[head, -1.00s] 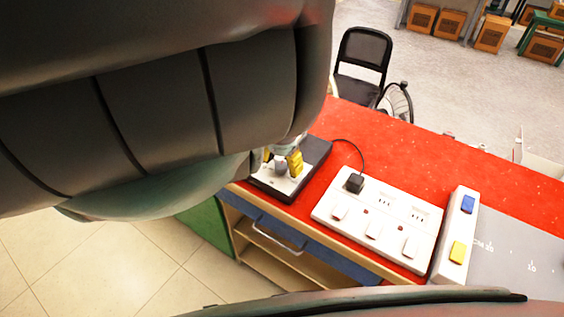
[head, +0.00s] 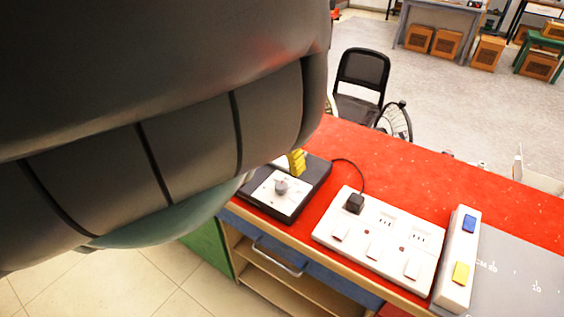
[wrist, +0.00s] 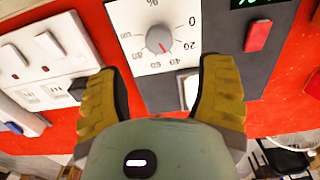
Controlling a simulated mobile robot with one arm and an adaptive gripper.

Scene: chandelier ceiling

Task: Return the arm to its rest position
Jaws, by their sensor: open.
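My gripper (wrist: 158,88) is open and empty in the wrist view, its two yellow fingers spread apart. One yellow finger also shows in the head view (head: 297,161), just past the edge of my large dark arm link. Beyond the fingers is a black device (wrist: 200,62) with a white dial plate (wrist: 158,38) and a grey knob with a red pointer (wrist: 159,39). In the head view the device (head: 318,180) sits on the red table, its knob (head: 281,187) uncovered. My arm hides the left part of the head view.
The red tabletop (head: 400,155) carries a white socket panel (head: 375,235) with a black plug (head: 355,203), and a white strip (head: 458,258) with blue and yellow buttons. A grey plate (head: 520,265) lies at the right. A black chair (head: 361,70) stands behind the table.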

